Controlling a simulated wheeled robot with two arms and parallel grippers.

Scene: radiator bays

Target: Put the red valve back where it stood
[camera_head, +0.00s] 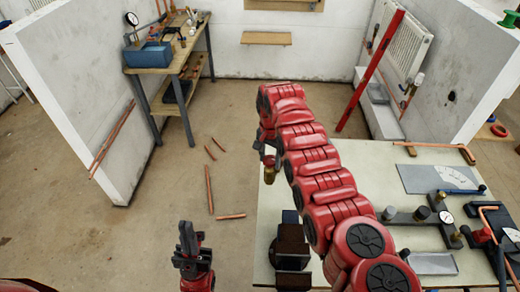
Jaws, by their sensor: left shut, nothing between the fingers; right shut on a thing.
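My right gripper (268,152) hangs downward at the end of my red arm, above the left edge of the pale table. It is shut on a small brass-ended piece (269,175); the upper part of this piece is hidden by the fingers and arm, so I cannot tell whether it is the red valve. My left gripper (188,240) points up at the lower left, over the floor, shut and empty.
The pale table (345,157) also bears a grey panel (425,178), a grey tray (433,263), a copper pipe (432,147) and dark blocks (291,240). Copper pipes (209,188) lie on the floor. A workbench (160,68) and a radiator (405,45) stand further back.

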